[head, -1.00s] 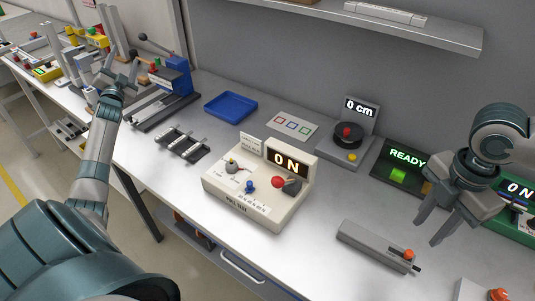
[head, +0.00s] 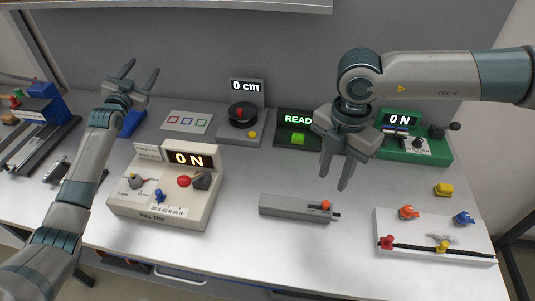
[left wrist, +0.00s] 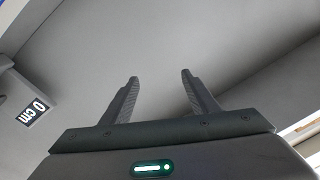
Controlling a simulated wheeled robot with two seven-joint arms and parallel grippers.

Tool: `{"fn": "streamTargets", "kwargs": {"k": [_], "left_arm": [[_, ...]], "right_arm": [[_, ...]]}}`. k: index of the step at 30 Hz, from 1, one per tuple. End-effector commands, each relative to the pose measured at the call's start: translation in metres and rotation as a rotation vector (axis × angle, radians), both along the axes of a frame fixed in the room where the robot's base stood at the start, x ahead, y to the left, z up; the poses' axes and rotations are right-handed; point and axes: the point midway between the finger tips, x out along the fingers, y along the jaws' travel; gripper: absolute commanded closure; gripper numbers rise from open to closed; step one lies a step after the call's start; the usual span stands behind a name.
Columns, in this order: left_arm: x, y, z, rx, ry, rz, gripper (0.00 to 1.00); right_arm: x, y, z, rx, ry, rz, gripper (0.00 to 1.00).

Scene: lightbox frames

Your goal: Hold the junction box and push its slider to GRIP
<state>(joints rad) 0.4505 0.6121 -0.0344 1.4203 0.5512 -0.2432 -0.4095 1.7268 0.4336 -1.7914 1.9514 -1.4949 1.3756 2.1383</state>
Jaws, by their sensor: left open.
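No part is legibly marked GRIP, so I cannot tell for sure which unit is the junction box. A long grey box (head: 290,208) lies on the bench, with an orange knob (head: 325,205) near its right end. My right gripper (head: 335,178) hangs above and behind this box, fingers pointing down, apart and empty. My left gripper (head: 142,74) is open and empty at the left, raised in front of the back wall with fingers pointing up. The left wrist view shows its two spread fingers (left wrist: 159,88) with only grey wall between them.
A cream pull-test unit (head: 170,213) reading 0 N stands left of the grey box. A white board (head: 420,225) with coloured knobs lies right.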

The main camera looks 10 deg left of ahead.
Motion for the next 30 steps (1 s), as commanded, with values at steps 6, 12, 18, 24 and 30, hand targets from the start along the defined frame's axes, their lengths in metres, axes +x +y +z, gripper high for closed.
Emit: {"fn": "streamTargets", "kwargs": {"k": [6,12,18,24,30], "left_arm": [[0.027,-0.107,0.009,-0.071,0.070,-0.183,0.45],[0.035,-0.204,0.019,-0.115,0.169,-0.354,0.45],[0.024,-0.302,0.029,-0.126,0.305,-0.531,0.45],[-0.009,-0.395,0.035,-0.085,0.478,-0.704,0.45],[-0.067,-0.474,0.032,0.027,0.696,-0.864,0.45]], "right_arm": [[0.000,0.000,0.000,0.000,0.000,0.000,0.69],[0.000,0.000,0.000,0.000,0.000,0.000,0.69],[0.000,0.000,0.000,0.000,0.000,0.000,0.69],[0.000,0.000,0.000,0.000,0.000,0.000,0.69],[0.000,0.000,0.000,0.000,0.000,0.000,0.69]]}}
